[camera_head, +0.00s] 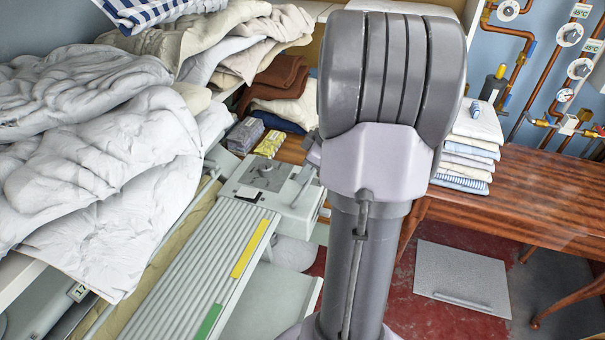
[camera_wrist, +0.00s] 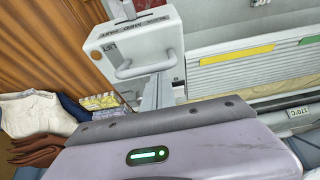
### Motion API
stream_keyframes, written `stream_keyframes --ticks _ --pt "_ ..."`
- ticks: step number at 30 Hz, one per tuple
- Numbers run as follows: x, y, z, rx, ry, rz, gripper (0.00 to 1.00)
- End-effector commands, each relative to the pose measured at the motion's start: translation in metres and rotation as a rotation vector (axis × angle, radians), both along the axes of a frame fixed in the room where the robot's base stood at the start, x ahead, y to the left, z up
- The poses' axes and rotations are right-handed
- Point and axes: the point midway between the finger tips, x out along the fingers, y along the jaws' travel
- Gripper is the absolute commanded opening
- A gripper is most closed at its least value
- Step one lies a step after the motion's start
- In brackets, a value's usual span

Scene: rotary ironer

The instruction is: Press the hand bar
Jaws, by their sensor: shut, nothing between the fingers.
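The rotary ironer shows in the head view with a pale ribbed panel (camera_head: 190,270) carrying a yellow and a green strip. At its far end is a grey control box (camera_head: 265,190), also in the wrist view (camera_wrist: 130,45), with a light looped handle (camera_wrist: 143,68) on its front. I cannot tell for sure which part is the hand bar. My gripper's grey housing (camera_wrist: 170,150) with a green light fills the bottom of the wrist view, in front of the box. My arm covers the middle of the head view.
Piled white bedding (camera_head: 90,150) lies on the left. Folded linen (camera_head: 468,150) is stacked on a wooden table (camera_head: 520,200) at right. Copper pipes with gauges run along the back wall.

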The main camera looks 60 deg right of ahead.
Motion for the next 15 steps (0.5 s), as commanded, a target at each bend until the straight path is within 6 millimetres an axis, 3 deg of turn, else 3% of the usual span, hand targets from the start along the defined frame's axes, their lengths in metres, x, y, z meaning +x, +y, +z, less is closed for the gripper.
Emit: stream_keyframes --ticks 2,6,15 --pt "0.004 0.003 0.001 0.002 0.015 0.005 0.0" --pt "0.035 0.013 0.021 -0.003 0.006 0.003 0.0" --pt "-0.019 -0.003 0.066 -0.001 0.003 -0.006 0.0"
